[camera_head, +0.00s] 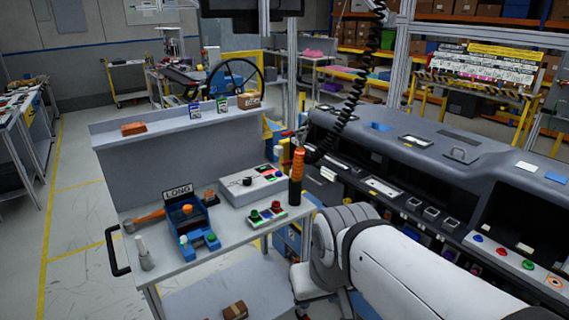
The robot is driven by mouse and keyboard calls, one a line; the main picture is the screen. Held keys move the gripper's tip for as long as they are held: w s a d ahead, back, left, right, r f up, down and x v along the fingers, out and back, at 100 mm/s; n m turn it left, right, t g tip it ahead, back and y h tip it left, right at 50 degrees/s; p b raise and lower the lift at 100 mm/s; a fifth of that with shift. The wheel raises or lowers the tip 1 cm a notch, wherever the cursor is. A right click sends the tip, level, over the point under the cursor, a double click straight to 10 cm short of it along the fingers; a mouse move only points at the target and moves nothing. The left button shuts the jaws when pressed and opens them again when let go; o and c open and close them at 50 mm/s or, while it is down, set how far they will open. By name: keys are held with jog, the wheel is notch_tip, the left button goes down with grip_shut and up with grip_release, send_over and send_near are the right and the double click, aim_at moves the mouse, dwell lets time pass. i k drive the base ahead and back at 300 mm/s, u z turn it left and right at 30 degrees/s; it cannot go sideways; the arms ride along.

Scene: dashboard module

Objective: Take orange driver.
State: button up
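The orange driver (298,165) stands upright near the right edge of the grey work cart (165,267). Its upper part is orange and its lower part is black. A black coiled cable (355,100) hangs down close behind it; I cannot tell whether the two are joined. My white and grey arm comes in from the lower right, and its bend is to the right of the driver and lower in the picture. My gripper is not in view. Nothing is seen holding the driver.
Beside the driver are a light grey box (250,187) and a small button panel (266,215). A blue fixture (196,232) and an orange-handled tool (150,216) are further left. The dark dashboard module (420,150) fills the right. Open floor lies left of the cart.

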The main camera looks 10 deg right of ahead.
aim_at(298, 166)
jog(key=i, duration=1.35)
jog(key=u, duration=0.05)
